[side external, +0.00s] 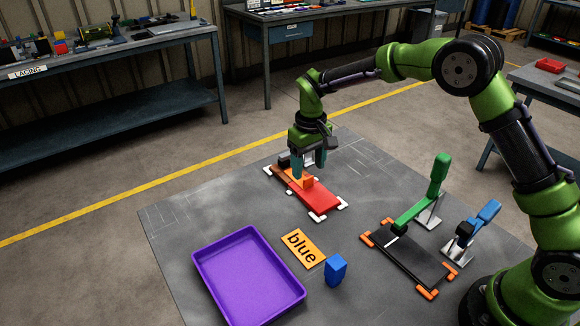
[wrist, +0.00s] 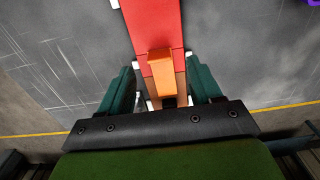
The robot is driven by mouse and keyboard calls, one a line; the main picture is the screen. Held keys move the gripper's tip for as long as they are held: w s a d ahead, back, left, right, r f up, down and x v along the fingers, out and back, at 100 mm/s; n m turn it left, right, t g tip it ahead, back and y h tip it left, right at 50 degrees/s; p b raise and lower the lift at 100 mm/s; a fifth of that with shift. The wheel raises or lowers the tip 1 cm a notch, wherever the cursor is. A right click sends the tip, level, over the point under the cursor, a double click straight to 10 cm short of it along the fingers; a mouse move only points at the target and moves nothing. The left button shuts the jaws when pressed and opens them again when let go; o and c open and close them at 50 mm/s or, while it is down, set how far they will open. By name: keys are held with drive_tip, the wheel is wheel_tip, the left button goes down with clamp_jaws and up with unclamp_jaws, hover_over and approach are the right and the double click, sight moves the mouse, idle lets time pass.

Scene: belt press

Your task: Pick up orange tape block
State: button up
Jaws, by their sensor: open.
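The orange tape block (side external: 307,182) sits on the red and brown strip (side external: 318,199) in the side view. In the wrist view the orange block (wrist: 163,73) lies between the two teal fingers, at the end of the red part. My gripper (side external: 308,172) is open and low over the strip, with its fingers on either side of the block. In the wrist view my gripper (wrist: 164,88) shows gaps between each finger and the block. I cannot tell whether the fingertips touch the strip.
White corner pieces frame the strip on the grey mat (side external: 190,215). A black plate with green (side external: 440,170) and blue (side external: 488,212) clamps is at right.

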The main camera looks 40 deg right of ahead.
sight(307, 186)
wheel_tip(307, 186, down, 4)
drive_tip(key=shift+w+f, duration=0.1)
drive_tip(key=shift+f, duration=0.15)
drive_tip(key=shift+c, duration=0.3)
drive_tip(key=c, duration=1)
drive_tip(key=shift+c, duration=0.2)
drive_tip(key=shift+r, duration=0.15)
